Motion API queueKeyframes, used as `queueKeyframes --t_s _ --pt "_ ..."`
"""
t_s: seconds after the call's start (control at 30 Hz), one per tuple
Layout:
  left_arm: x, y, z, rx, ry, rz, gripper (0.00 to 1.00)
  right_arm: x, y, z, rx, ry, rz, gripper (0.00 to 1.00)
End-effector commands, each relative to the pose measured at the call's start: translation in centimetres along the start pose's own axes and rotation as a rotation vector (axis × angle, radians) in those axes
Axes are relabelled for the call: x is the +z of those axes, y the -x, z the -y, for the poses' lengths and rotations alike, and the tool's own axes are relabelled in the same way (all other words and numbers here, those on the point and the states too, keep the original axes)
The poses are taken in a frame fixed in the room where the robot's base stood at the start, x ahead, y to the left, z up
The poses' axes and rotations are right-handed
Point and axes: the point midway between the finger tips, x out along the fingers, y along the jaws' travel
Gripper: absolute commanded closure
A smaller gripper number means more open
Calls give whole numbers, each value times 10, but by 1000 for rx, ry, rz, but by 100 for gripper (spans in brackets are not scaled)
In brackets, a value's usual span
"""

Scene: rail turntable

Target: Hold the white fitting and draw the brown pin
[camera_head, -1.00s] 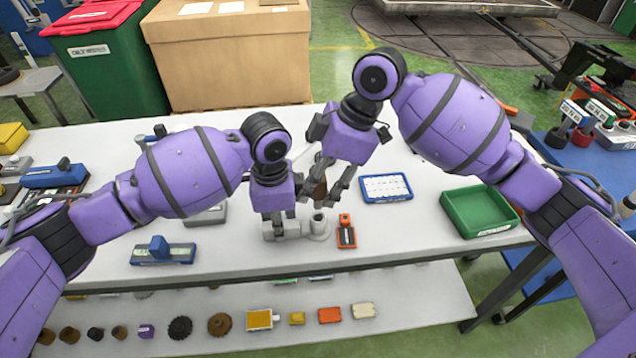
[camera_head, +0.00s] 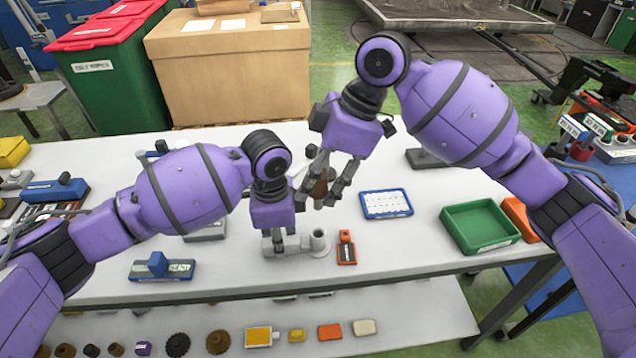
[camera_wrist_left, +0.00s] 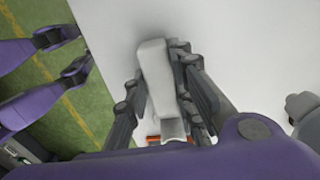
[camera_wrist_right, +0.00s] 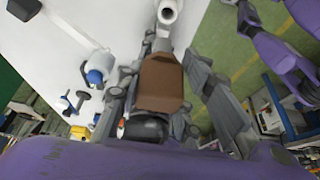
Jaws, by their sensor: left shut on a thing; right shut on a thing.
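The white fitting (camera_head: 297,246) is a pale grey-white block with a round hollow socket (camera_head: 318,238) at its right end, low over the table. My left gripper (camera_head: 279,238) is shut on its left part; the left wrist view shows the fitting (camera_wrist_left: 158,85) between the fingers. The brown pin (camera_head: 320,187) is in my right gripper (camera_head: 325,192), which is shut on it above the socket. In the right wrist view the brown pin (camera_wrist_right: 160,82) sits between the fingers, with the fitting's open socket (camera_wrist_right: 168,11) beyond it. A gap shows between pin and socket.
An orange block (camera_head: 346,248) stands just right of the fitting. A blue-framed white tray (camera_head: 386,204) and a green bin (camera_head: 480,226) lie farther right. A blue-handled block (camera_head: 162,267) is at left. The table's front edge is close below the fitting.

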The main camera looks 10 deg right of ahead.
Motion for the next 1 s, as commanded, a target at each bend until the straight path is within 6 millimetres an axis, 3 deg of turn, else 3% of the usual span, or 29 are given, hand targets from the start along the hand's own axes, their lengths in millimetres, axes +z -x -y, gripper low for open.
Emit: queueKeyframes --t_s 0.03,0.07,0.2,0.63,1.0 --pt "1 -2 -2 5 0 2 100 0 0 0 0 0 -1 98" --pt "1 -2 -2 5 0 2 75 0 0 0 0 0 -1 98" --pt "0 -2 -1 4 0 1 56 0 0 0 0 0 -1 98" --pt "0 9 0 -1 0 0 55 0 0 0 1 0 -1 98" --pt "0 83 1 -2 0 0 55 0 0 0 1 1 -1 98"
